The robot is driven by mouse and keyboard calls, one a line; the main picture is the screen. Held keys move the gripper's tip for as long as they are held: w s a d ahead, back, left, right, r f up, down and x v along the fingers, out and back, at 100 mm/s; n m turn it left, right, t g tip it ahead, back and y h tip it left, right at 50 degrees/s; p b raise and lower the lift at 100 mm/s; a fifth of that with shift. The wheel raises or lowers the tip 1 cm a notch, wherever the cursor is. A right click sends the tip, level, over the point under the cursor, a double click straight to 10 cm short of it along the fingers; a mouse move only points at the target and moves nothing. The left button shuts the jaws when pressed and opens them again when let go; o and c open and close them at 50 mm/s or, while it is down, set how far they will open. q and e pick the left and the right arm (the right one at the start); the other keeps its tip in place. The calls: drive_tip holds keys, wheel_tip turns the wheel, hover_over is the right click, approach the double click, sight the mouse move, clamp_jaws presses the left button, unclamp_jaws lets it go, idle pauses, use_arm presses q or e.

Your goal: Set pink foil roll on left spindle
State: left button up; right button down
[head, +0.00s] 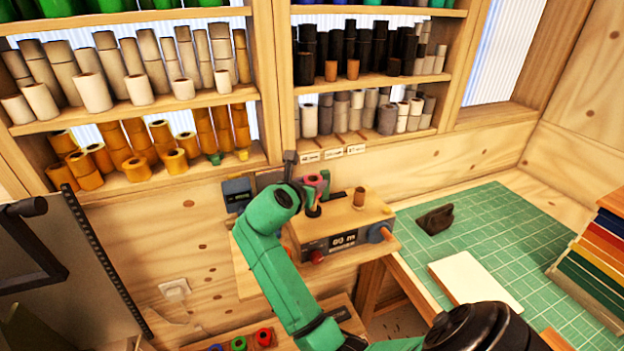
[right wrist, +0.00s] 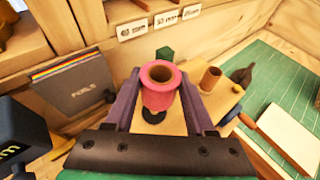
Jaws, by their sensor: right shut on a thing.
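The pink foil roll (head: 325,178) is upright between the fingers of my right gripper (head: 309,184). In the right wrist view the pink roll (right wrist: 160,97) sits between the two purple fingers of the right gripper (right wrist: 157,95), which is shut on it. The roll's open top faces the camera. A black round base (head: 313,211) shows below the roll on the wooden winding machine (head: 343,222), apparently at the left spindle. The roll hides most of that spindle, so I cannot tell whether they touch. My left gripper is not in view.
A brown cylinder (head: 359,198) stands on the machine to the right. A dark blue box (head: 237,190) is on the left. Shelves of rolls (head: 140,110) rise behind. A green cutting mat (head: 480,225) carries a dark object (head: 436,219) and a white pad (head: 472,277).

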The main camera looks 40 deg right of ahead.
drive_tip(key=shift+w+d+f, duration=0.25)
drive_tip(key=shift+f, duration=0.4)
drive_tip(key=shift+w+d+f, duration=0.2)
drive_tip(key=shift+w+f, duration=0.05)
drive_tip(key=shift+f, duration=0.6)
drive_tip(key=shift+s+a+f, duration=0.1)
drive_tip(key=shift+f, duration=0.05)
drive_tip(key=shift+s+a+f, duration=0.15)
drive_tip(key=shift+f, duration=0.3)
drive_tip(key=shift+f+b, duration=0.3)
drive_tip(key=shift+f, duration=0.55)
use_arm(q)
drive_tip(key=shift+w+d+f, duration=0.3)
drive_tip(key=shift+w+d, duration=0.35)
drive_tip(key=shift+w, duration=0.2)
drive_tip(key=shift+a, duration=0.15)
